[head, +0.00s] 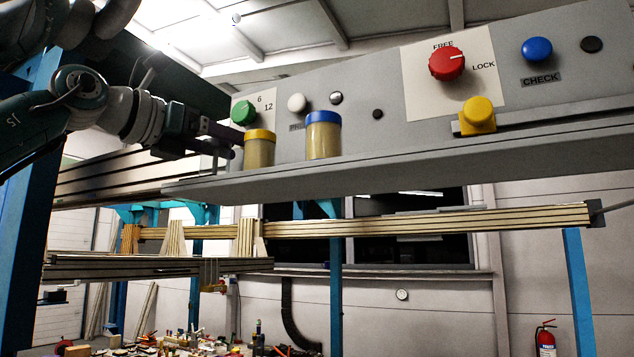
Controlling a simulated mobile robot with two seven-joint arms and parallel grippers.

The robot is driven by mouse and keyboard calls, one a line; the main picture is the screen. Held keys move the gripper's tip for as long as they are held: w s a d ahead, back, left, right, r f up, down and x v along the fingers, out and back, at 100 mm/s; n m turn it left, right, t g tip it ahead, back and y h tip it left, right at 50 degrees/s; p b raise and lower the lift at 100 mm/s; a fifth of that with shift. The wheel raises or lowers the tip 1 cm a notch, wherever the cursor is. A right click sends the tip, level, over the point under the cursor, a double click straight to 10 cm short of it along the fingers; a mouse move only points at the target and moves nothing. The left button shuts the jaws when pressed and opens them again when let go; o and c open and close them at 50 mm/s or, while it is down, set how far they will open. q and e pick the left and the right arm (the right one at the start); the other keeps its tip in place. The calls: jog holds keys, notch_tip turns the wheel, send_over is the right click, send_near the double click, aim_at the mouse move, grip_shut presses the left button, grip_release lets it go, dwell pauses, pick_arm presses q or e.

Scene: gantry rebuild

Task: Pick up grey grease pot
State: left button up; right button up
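No pot that is plainly grey shows in the head view. Two tan-bodied pots stand upright on the grey panel's ledge (420,158): a yellow-lidded pot (259,152) and, to its right, a blue-lidded pot (323,138). My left gripper (232,143) reaches in from the left, its dark fingertips close to the left side of the yellow-lidded pot. I cannot tell whether they touch it, or how far apart the fingers are. My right gripper is out of view.
The panel above the ledge carries a green knob (243,112), a red FREE/LOCK knob (446,62), a blue button (537,49) and a yellow knob (478,112). The ledge is clear between the blue-lidded pot and the yellow knob. A beam (420,223) runs below.

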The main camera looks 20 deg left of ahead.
pick_arm(q)
grip_shut()
dwell(0.4)
jog(key=shift+r, duration=0.1)
